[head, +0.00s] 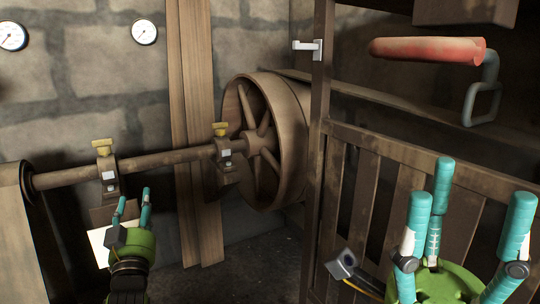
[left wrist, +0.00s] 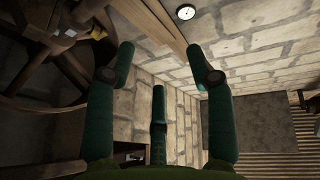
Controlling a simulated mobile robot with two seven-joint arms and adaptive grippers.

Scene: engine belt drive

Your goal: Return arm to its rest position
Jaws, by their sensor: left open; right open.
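My left gripper (head: 132,205), green with teal fingers, is raised at the lower left of the head view, below the shaft (head: 155,160) and its left bearing block. In the left wrist view its fingers (left wrist: 160,80) are spread with nothing between them. My right gripper (head: 468,195) is at the lower right of the head view, in front of the railing. Its teal fingers point up, wide apart and empty. The spoked wheel (head: 290,135) sits at the shaft's right end; a spoked wheel (left wrist: 50,60) also shows at the upper left of the left wrist view.
A wooden railing (head: 385,205) and post (head: 317,130) stand between the wheel and my right gripper. A red-handled lever (head: 425,50) juts out at the upper right. Yellow-topped bearing blocks (head: 108,178) carry the shaft. A flat belt (head: 12,195) hangs far left. Gauges (head: 145,32) are on the wall.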

